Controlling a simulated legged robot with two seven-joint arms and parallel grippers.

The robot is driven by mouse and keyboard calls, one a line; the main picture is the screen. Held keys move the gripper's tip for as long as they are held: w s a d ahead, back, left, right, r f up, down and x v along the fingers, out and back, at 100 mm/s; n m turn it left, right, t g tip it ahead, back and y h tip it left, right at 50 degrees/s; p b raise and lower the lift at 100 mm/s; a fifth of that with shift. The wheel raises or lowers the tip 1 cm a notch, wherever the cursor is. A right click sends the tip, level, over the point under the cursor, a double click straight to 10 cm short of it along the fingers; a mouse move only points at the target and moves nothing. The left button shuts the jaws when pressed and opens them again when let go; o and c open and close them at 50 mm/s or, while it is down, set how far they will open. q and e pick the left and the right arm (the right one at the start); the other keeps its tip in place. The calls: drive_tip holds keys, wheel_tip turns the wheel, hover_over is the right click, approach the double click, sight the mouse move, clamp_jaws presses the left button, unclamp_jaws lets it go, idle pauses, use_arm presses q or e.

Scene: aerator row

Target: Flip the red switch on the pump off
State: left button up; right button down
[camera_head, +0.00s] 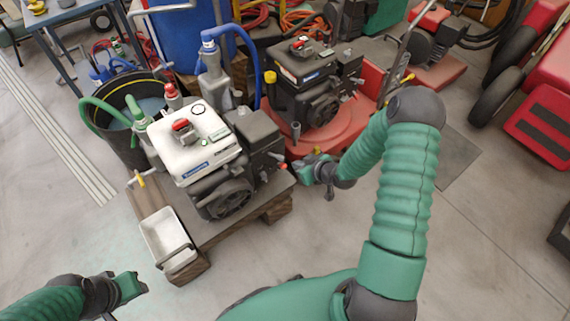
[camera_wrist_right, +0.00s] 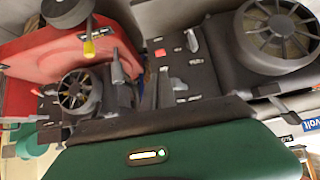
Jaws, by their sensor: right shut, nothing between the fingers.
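The pump (camera_head: 205,150) has a white top, a black engine and a round recoil cover, and stands on a low wooden pallet. A small red-orange part (camera_head: 283,166), probably the red switch, shows on its right side. My right gripper (camera_head: 298,166) is shut and empty, just right of that part; I cannot tell if they touch. In the right wrist view a small red square (camera_wrist_right: 194,62) sits on a black panel near the recoil cover (camera_wrist_right: 278,30); the switch position is too small to read. My left gripper (camera_head: 138,286) is low at the left, away from the pump.
A red machine with a black engine (camera_head: 305,75) stands close behind my right gripper. A white tray (camera_head: 168,238) lies on the pallet's front left. A black bucket (camera_head: 135,95) with hoses stands behind the pump.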

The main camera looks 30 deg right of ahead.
sight(285, 166)
drive_tip(key=shift+a+r, duration=0.1)
drive_tip(key=shift+r, duration=0.15)
drive_tip(key=b+x, duration=0.4)
drive_tip(key=x, duration=0.6)
drive_tip(key=shift+f+b, duration=0.1)
drive_tip(key=shift+b, duration=0.3)
